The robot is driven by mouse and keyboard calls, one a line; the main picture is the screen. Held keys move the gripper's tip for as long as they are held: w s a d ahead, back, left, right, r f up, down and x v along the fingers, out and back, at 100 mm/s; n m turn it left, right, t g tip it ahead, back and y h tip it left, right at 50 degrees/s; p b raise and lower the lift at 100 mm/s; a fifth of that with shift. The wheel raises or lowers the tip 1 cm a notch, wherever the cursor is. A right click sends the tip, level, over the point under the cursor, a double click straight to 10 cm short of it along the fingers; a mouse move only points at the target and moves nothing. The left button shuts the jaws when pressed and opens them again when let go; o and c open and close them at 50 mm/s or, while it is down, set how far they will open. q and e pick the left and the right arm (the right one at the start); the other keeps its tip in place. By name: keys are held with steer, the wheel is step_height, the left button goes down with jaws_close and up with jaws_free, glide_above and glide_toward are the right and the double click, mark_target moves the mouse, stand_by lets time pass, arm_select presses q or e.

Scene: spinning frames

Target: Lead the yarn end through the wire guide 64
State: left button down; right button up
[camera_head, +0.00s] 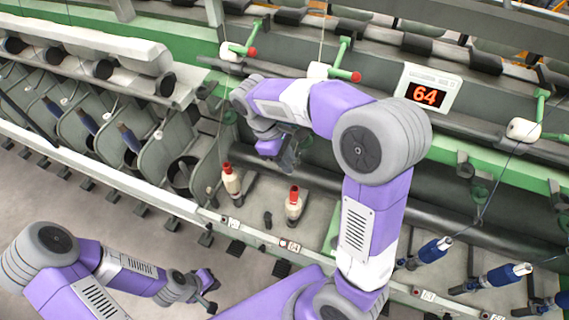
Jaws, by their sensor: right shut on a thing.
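The display reading 64 (427,94) stands on the frame at upper right, and a small 64 label (293,246) is on the front rail. A bobbin with a red top (293,206) stands upright behind that label. My right arm arches over the frame. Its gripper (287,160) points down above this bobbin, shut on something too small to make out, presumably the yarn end. Wire guide 64 cannot be picked out; my right arm and gripper cover part of that area. My left gripper (207,294) is low at left, before the front rail, looking open and empty.
A second red-topped bobbin (231,181) stands to the left. Green arms with red tips (345,75) project above. Several blue bobbins (427,252) stand at right, with a yarn (497,180) running up from one. The floor (50,190) at left is clear.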

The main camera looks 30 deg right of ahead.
steer(key=shift+w+d+f, duration=0.55)
steer(key=shift+w+d, duration=0.15)
steer(key=shift+d, duration=0.1)
steer(key=shift+w+d+f, duration=0.5)
steer(key=shift+w+d, duration=0.2)
steer(key=shift+d, duration=0.1)
steer(key=s+a+r+p, duration=0.2)
steer(key=s+a+r, duration=0.1)
steer(key=s+a, duration=0.2)
steer(key=shift+a+r, duration=0.4)
steer(key=shift+a, duration=0.05)
steer(key=shift+f, duration=0.1)
